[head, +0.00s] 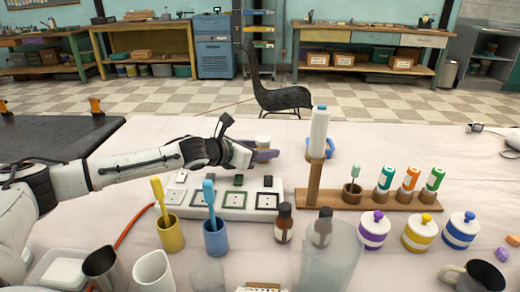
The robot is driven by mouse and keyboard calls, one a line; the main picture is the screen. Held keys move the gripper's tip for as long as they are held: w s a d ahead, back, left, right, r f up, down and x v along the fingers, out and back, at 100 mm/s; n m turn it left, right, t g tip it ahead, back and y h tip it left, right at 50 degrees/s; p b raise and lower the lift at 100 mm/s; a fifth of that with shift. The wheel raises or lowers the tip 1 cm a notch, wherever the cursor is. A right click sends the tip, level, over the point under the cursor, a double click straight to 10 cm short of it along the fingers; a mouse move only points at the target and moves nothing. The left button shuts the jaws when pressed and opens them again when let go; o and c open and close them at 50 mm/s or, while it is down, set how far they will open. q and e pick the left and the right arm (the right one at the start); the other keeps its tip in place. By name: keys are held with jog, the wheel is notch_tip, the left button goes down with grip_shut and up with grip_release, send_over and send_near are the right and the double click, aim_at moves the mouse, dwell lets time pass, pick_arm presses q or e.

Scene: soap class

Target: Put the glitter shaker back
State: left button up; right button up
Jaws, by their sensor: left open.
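Another holder in the rack has a grey-green-topped tool (354,175). I cannot tell which piece is the glitter shaker. My left gripper (250,153) reaches in from the left, left of the rack, and is open. My right gripper is out of view.
A white slotted base (225,201) lies below my left gripper. Yellow (170,234) and blue (216,239) cups, brown bottles, a clear jug (330,262) and striped jars (418,234) crowd the front. The table behind the rack is mostly clear.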

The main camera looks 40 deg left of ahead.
pick_arm(q)
jog(key=shift+r, duration=0.15)
jog(key=b+v, duration=0.1)
jog(key=v, duration=1)
jog(key=shift+a, duration=0.15)
jog(key=shift+s+r, duration=0.2)
jog(key=shift+s, duration=0.25)
